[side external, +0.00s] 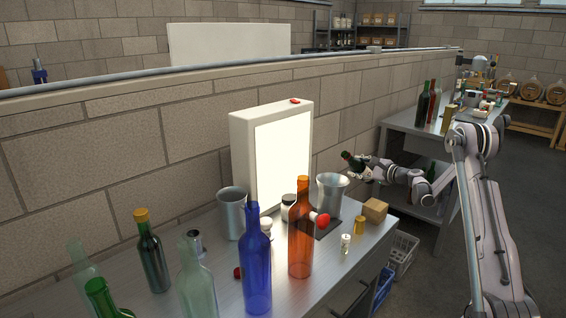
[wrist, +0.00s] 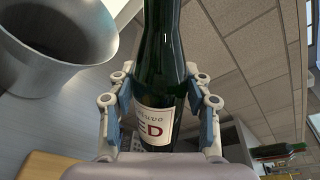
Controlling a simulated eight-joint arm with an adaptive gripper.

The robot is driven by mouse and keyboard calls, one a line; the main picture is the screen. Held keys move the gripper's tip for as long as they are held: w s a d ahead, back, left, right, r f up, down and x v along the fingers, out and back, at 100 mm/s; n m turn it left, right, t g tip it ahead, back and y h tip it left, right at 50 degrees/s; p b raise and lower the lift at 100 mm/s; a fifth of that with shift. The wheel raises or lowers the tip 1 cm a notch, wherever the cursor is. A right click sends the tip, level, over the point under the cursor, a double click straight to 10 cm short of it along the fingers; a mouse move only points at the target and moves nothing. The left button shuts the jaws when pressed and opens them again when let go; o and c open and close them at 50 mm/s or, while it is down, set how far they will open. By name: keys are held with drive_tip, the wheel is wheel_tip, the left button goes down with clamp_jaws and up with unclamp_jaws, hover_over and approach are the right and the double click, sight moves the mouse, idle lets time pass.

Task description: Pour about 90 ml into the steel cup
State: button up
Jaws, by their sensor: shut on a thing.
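My gripper (side external: 369,167) is shut around a dark green bottle (side external: 352,160) with a white and red label. It holds the bottle tilted in the air, right of and above the near steel cup (side external: 331,196). The wrist view shows the bottle (wrist: 166,50) between both fingers (wrist: 158,92); its mouth is out of that frame. A wide steel cup (wrist: 65,65) stands left of the bottle there, apart from it, with a dark inside and no clear liquid. Another steel vessel (side external: 232,214) stands farther left on the bench. No stream shows.
A lit white panel (side external: 282,160) is behind. An orange bottle (side external: 301,245), blue bottle (side external: 257,270) and several others crowd the front left. A wooden block (side external: 375,210) and small brass cup (side external: 360,225) sit right.

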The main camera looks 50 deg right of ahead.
drive_tip(key=shift+w+a+r+m, duration=0.15)
drive_tip(key=shift+r+m, duration=0.15)
drive_tip(key=shift+r, duration=0.35)
drive_tip(key=shift+a+r+m, duration=0.15)
drive_tip(key=shift+r+m, duration=0.05)
drive_tip(key=shift+m, duration=0.2)
drive_tip(key=shift+r+m+t+y, duration=0.3)
drive_tip(key=shift+m+t+y, duration=0.15)
drive_tip(key=shift+m, duration=0.45)
drive_tip(key=shift+d+f+m+t, duration=0.25)
drive_tip(key=shift+f+m, duration=0.45)
drive_tip(key=shift+m, duration=0.2)
drive_tip(key=shift+r+m, duration=0.15)
drive_tip(key=shift+m, duration=0.55)
drive_tip(key=shift+a+f+m+t, duration=0.1)
drive_tip(key=shift+f+m+t, duration=0.4)
drive_tip(key=shift+f+m, duration=0.45)
drive_tip(key=shift+r, duration=0.25)
